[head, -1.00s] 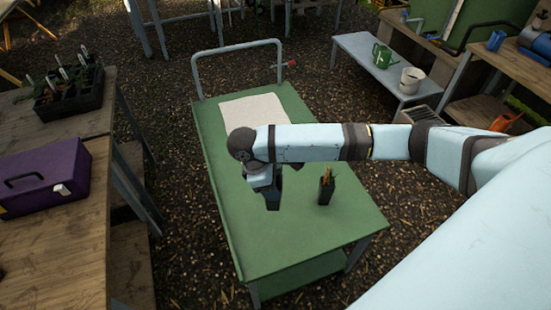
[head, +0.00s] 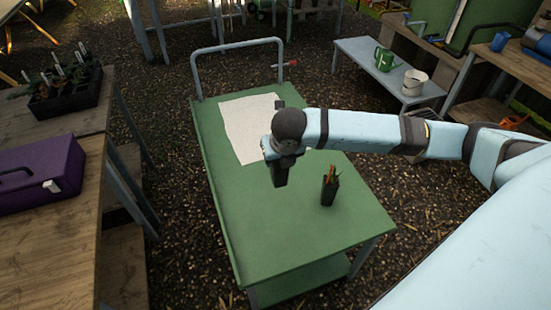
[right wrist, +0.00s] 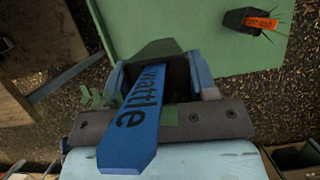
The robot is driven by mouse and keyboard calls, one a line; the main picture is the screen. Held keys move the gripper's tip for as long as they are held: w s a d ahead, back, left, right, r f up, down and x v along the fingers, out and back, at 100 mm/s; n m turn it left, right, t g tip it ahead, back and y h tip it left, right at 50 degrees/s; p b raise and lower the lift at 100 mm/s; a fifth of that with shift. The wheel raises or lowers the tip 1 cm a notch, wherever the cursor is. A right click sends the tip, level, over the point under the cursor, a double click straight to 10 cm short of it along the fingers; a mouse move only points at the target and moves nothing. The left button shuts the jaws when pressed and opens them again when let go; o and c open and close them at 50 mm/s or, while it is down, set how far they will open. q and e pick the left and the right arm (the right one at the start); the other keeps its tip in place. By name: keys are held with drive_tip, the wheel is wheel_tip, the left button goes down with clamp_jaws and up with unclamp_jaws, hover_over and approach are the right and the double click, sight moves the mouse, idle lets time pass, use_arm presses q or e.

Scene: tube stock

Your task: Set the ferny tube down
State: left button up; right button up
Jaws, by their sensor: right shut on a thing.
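My right gripper (right wrist: 160,82) is shut on a dark square tube (head: 281,174), which hangs below the wrist over the green cart top (head: 235,215). A ferny green leaf (right wrist: 88,97) shows to the left of the label. I cannot tell whether the tube's base touches the cart. My left gripper is not in view.
A second dark tube with an orange label (head: 328,189) stands on the cart, right of the held one; it also shows in the wrist view (right wrist: 236,19). A white sheet (head: 240,125) lies at the cart's back. The front of the cart is clear.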

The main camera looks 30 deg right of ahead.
drive_tip(key=shift+n, duration=0.3)
wheel_tip(320, 180, down, 20)
drive_tip(key=b, duration=0.1)
drive_tip(key=shift+w, duration=0.1)
drive_tip(key=o, duration=1)
